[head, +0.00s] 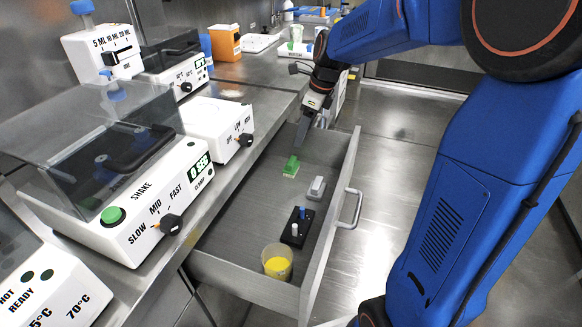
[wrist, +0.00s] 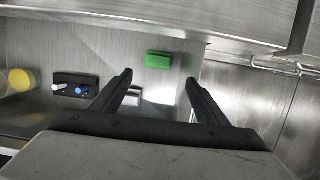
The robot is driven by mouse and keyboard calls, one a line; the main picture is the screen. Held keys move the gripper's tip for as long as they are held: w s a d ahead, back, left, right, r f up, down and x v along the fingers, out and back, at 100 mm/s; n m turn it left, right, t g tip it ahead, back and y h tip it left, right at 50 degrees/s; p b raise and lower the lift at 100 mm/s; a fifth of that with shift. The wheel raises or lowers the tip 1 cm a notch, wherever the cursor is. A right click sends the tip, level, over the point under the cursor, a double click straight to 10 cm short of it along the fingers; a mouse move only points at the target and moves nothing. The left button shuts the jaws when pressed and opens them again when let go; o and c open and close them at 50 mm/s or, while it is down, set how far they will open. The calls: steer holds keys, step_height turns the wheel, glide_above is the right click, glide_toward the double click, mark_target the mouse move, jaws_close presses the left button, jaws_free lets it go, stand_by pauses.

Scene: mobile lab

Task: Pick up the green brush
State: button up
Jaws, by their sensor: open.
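The green brush (head: 291,166) lies in the open drawer, toward its far end. In the wrist view the green brush (wrist: 158,61) shows as a green block beyond and between my fingers. My gripper (head: 303,140) is open and empty, above the drawer and just behind and right of the brush in the head view. In the wrist view both fingers of my gripper (wrist: 158,76) are spread apart. Nothing covers the top of the brush.
The open drawer (head: 225,262) also holds a grey block (head: 316,188), a black holder (head: 296,228) with a blue and a white piece, and a yellow-filled cup (head: 277,262). The drawer handle (head: 352,209) is on its front. Lab machines (head: 150,205) crowd the counter at left.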

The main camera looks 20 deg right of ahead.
glide_above(292, 160)
steer(key=s+d, duration=0.1)
steer(key=d, duration=0.1)
step_height(292, 160, down, 6)
steer(key=shift+a+x, duration=0.2)
steer(key=shift+x, duration=2.65)
steer(key=shift+s, duration=0.15)
steer(key=shift+r, duration=0.1)
steer(key=c, duration=1.1)
